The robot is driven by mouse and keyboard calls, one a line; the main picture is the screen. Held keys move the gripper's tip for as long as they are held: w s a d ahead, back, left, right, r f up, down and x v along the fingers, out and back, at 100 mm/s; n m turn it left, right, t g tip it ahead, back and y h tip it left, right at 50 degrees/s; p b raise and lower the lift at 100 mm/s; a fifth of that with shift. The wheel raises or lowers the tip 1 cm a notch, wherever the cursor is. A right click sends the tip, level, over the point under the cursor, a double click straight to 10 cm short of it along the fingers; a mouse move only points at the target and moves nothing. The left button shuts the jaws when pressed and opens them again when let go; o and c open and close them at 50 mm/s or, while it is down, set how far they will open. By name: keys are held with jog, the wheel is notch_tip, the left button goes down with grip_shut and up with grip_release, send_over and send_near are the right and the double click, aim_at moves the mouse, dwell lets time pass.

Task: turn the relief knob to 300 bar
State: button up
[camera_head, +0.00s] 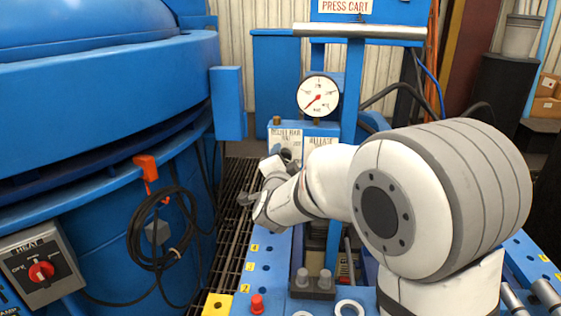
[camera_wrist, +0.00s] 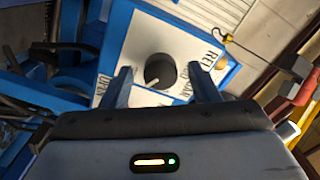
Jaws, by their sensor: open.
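The relief knob is a dark round knob with a pale pointer line. In the wrist view the knob (camera_wrist: 152,66) shows between and beyond the two fingers of my gripper (camera_wrist: 161,76). The fingers are open, one on each side of it in the picture; I cannot tell whether they touch it. In the head view the knob (camera_head: 287,154) sits on a white labelled panel (camera_head: 284,136), partly hidden by my gripper (camera_head: 257,182). The knob's scale is too small and covered to read its setting.
A round pressure gauge (camera_head: 318,96) stands above the panel, its red needle pointing lower left. A RELEASE panel (camera_head: 321,141) is beside the relief panel. The large blue furnace (camera_head: 100,90), a cable coil (camera_head: 160,235) and a HEAT box (camera_head: 40,268) stand at left.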

jog(key=s+p, duration=0.1)
jog(key=s, duration=0.6)
jog(key=shift+s, duration=0.4)
jog(key=shift+a, duration=0.1)
jog(key=s+d+r+n+g+y+p, duration=0.2)
jog(key=s+d+r+n+g+p, duration=0.15)
jog(key=r+p, duration=0.35)
jog(key=s+d+r+n+g+y+p, duration=0.1)
jog(key=s+d+r+n+g+p, duration=0.25)
jog(key=p, duration=0.65)
jog(key=s+d+r+n+g+p, duration=0.2)
jog(key=s+d+r+p, duration=0.1)
jog(key=s, duration=0.3)
jog(key=s+d+r+n+g+h+p, duration=0.1)
jog(key=s+d+r+g+p, duration=0.2)
jog(key=s+d+r+p, duration=0.1)
jog(key=s+d+r+n+g+h+p, duration=0.1)
jog(key=s+d+r+n+g+p, duration=0.1)
jog(key=s+p, duration=0.5)
notch_tip(320, 180, up, 2)
jog(key=s+d+g, duration=0.1)
jog(key=s+d, duration=0.1)
jog(key=shift+d+r+n, duration=0.15)
jog(key=shift+d+n, duration=0.15)
jog(key=shift+d, duration=0.1)
